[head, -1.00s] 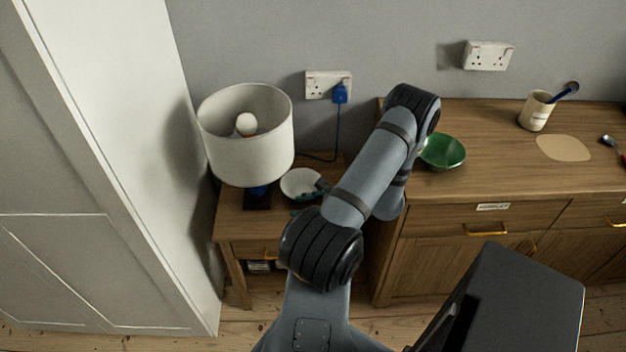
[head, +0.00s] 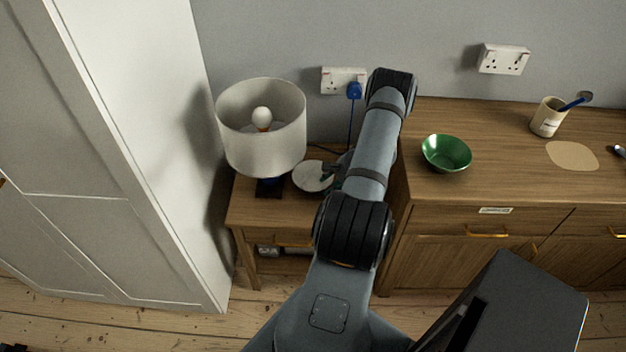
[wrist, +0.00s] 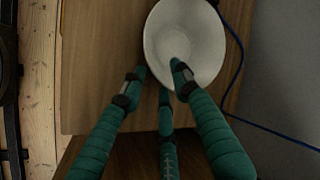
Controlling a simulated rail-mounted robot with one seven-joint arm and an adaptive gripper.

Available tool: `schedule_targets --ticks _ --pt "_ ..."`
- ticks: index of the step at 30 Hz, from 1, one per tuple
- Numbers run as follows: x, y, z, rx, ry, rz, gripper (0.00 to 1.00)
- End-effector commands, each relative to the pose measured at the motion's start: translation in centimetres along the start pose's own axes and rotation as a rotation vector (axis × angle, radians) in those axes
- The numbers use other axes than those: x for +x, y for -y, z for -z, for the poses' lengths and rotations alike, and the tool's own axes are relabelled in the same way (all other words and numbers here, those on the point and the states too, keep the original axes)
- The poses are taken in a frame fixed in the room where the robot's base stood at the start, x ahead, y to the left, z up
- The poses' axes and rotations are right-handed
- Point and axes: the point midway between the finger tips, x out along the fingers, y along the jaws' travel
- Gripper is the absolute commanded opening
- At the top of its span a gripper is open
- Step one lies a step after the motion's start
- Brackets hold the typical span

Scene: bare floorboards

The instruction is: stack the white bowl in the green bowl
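The white bowl (head: 309,178) sits on the small wooden side table, beside the lamp. In the wrist view the white bowl (wrist: 186,30) is at the top, cut off by the frame edge. My gripper (wrist: 158,72) has teal fingers with a gap between them. In that view the right fingertip overlaps the bowl's interior and the left one is just outside its rim; I cannot tell whether they touch it. In the head view my gripper (head: 335,170) is at the bowl's right side, partly hidden by my arm. The green bowl (head: 446,153) stands empty on the sideboard.
A white-shaded lamp (head: 262,140) stands close left of the white bowl. A blue plug's cable (head: 350,125) runs behind the side table (head: 250,212). The taller sideboard (head: 500,125) holds a cup (head: 547,118) with a brush and a beige mat (head: 572,156).

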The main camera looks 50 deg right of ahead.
Motion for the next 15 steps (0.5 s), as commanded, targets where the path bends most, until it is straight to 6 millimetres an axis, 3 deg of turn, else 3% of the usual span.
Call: schedule_targets --ticks 6,15 --pt "2.4 -0.1 0.1 0.002 0.0 0.0 0.3" --pt "2.6 -0.1 0.1 0.002 0.0 0.0 0.27"
